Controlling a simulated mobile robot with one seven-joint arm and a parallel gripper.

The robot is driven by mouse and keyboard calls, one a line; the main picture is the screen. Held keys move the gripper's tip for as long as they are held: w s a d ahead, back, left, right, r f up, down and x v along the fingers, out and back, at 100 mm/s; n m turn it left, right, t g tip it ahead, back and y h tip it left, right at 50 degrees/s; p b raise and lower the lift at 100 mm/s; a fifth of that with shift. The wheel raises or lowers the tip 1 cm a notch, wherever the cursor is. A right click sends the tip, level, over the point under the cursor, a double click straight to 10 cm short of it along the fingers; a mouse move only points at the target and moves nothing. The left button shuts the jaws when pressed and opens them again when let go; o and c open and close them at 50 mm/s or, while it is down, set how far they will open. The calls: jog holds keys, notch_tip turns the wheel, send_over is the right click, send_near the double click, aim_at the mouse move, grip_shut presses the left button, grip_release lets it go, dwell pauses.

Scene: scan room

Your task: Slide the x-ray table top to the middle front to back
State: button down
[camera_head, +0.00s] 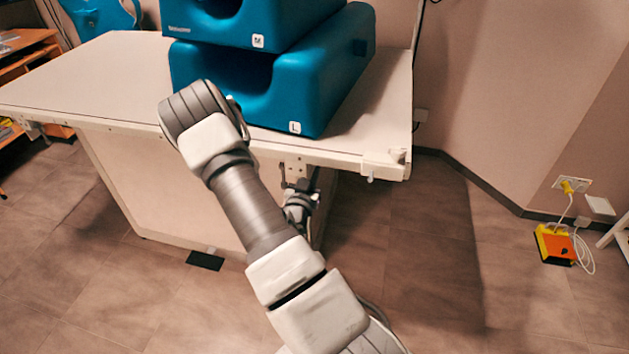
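The x-ray table has a pale flat top (95,72) on a cream box base (165,190). The top overhangs the base at the right and along the near edge. A metal bracket shows under the near edge, close to my gripper. My gripper (313,181) is just below that edge, right of the base's middle, partly behind my own arm. Its fingers are small and dark, so I cannot tell whether they are open, shut or touching the edge.
Two stacked blue foam blocks, the lower (330,85) marked L and the upper (255,18) marked M, sit on the top. Wooden shelves (28,45) stand at the left. An orange box (556,246) with cables lies by the right wall. The floor between is clear.

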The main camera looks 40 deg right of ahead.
jog(key=shift+x, duration=1.1)
jog(key=shift+s, duration=0.1)
jog(key=c, duration=1)
grip_release()
jog(key=shift+r, duration=0.1)
jog(key=shift+o, duration=0.2)
jog(key=p+v, duration=0.1)
jog(key=v, duration=1.6)
jog(key=shift+a, duration=0.2)
